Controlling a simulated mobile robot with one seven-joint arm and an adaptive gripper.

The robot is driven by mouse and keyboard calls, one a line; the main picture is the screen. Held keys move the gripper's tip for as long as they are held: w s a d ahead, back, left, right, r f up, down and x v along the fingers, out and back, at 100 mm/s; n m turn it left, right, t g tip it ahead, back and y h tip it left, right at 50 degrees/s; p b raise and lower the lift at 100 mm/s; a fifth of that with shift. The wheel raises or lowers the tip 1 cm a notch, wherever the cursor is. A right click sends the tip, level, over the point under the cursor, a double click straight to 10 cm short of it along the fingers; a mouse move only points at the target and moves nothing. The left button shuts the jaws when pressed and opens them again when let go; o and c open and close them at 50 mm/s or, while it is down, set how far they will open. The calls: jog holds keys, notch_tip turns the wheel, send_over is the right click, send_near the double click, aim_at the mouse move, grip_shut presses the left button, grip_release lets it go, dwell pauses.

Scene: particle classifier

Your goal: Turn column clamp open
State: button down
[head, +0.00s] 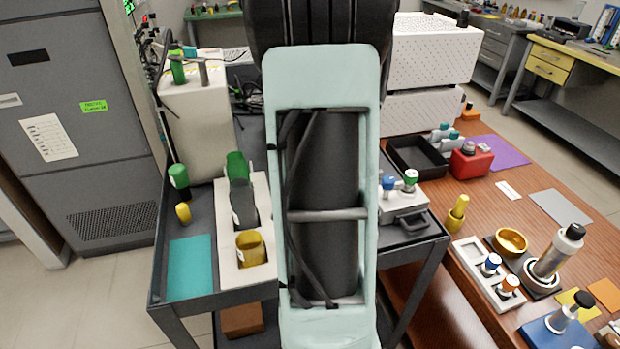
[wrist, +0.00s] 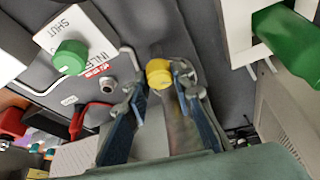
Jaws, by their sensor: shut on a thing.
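In the wrist view, my gripper (wrist: 160,88) has its two blue fingers on either side of a yellow knob (wrist: 158,72), and it is shut on that knob. A grey cylinder (wrist: 157,50) shows just beyond the knob. I cannot tell for sure whether the knob is the column clamp, and no open or shut mark for it is readable. In the head view, my own arm covers the middle and hides my gripper and what it holds.
In the wrist view, a green knob (wrist: 70,57) on a plate reading SHUT is at upper left, by an inlet label, and a large green part (wrist: 288,42) is at upper right. In the head view, a dark cart (head: 160,262) and a wooden bench (head: 477,205) flank my arm.

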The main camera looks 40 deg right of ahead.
jog(key=n+b, duration=0.2)
jog(key=n+y+b, duration=0.1)
jog(key=shift+d+f+n+t+b, duration=0.1)
jog(key=shift+f+n+t+b, duration=0.2)
jog(key=shift+t, duration=0.1)
jog(key=shift+r+n+y+b, duration=0.15)
jog(key=shift+n+y+b, duration=0.4)
jog(key=shift+n, duration=0.45)
jog(key=shift+r+n+y+b, duration=0.1)
jog(key=shift+n+y+b, duration=0.25)
jog(key=shift+n+b, duration=0.55)
jog(key=shift+n, duration=0.3)
jog(key=shift+s, duration=0.1)
jog(key=c, duration=1.9)
grip_release()
jog(key=shift+c, duration=0.2)
jog(key=v, duration=1.2)
